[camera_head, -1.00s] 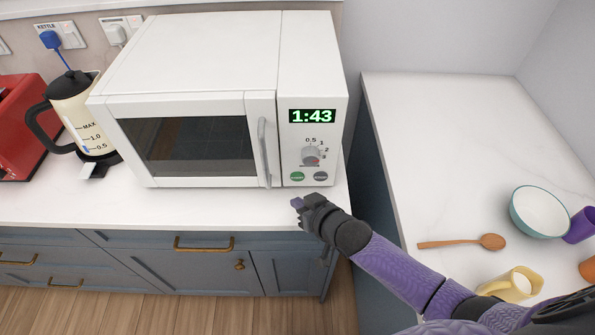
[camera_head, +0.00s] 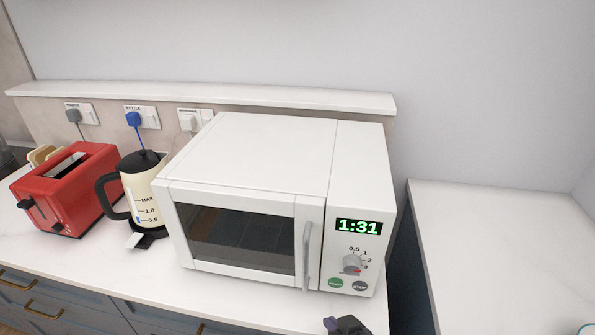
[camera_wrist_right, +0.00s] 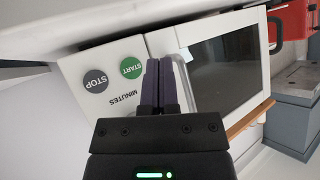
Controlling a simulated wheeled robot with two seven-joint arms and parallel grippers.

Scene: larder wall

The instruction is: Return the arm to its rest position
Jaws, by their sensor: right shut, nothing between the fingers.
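My right gripper (camera_head: 345,325) shows at the bottom edge of the head view, in front of the microwave's lower right corner. In the right wrist view its two purple fingers (camera_wrist_right: 160,82) are together with nothing between them. The white microwave (camera_head: 250,200) stands on the counter with its door closed and its display (camera_head: 358,227) reading 1:31. In the wrist view the microwave (camera_wrist_right: 200,70) lies beyond the fingers, with the green START button (camera_wrist_right: 131,68) and grey STOP button (camera_wrist_right: 95,80) beside them. Whether the fingers touch it I cannot tell. My left gripper is not in view.
A cream kettle (camera_head: 143,193) stands left of the microwave, and a red toaster (camera_head: 75,188) is farther left. A ledge (camera_head: 230,95) with sockets below runs along the wall. The right counter (camera_head: 490,250) is mostly clear, with a bowl rim (camera_head: 587,329) at its corner.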

